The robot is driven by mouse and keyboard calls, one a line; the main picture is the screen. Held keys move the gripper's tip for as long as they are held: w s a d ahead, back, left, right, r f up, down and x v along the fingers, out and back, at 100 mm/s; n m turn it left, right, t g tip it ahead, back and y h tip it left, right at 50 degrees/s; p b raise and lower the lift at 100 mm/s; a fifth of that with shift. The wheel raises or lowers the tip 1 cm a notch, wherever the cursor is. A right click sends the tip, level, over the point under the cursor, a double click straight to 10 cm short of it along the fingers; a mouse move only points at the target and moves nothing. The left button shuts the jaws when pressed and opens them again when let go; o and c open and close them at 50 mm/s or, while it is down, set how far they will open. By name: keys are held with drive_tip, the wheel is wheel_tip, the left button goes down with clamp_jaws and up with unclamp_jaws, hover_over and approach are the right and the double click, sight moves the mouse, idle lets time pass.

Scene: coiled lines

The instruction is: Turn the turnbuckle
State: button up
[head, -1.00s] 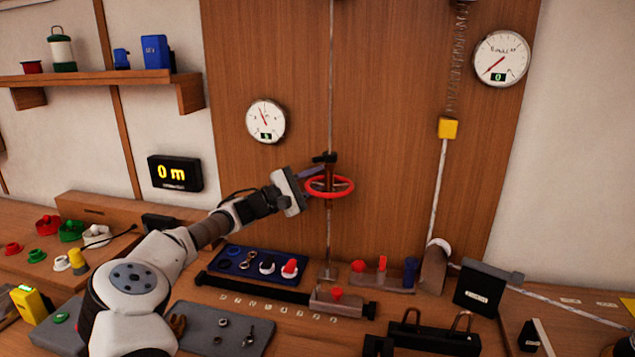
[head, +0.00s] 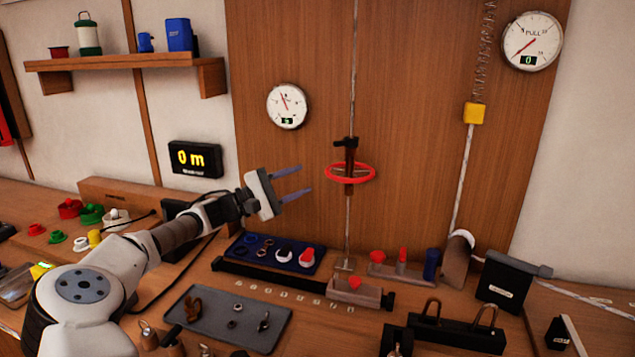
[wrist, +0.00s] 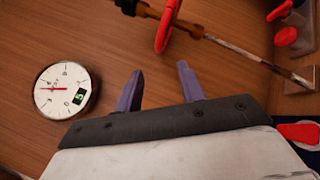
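The turnbuckle (head: 350,155) is a dark body with a red ring handwheel (head: 350,173), set on a thin vertical line in front of the wooden panel. In the wrist view the red handwheel (wrist: 166,28) shows at the top, beyond my fingers. My gripper (head: 304,179) is to the left of the handwheel in the head view, clearly apart from it. Its two purple-grey fingers are spread with nothing between them, as the wrist view (wrist: 163,84) also shows.
A round gauge (head: 287,106) hangs on the panel left of the line; a second gauge (head: 532,41) is at upper right. A blue tray (head: 245,252) with fittings and a black bar (head: 268,281) lie below my gripper. The space between gripper and handwheel is clear.

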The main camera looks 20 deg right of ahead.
drive_tip(key=v, duration=0.2)
drive_tip(key=shift+a+f, duration=0.1)
drive_tip(key=shift+a, duration=0.3)
drive_tip(key=shift+c, duration=0.3)
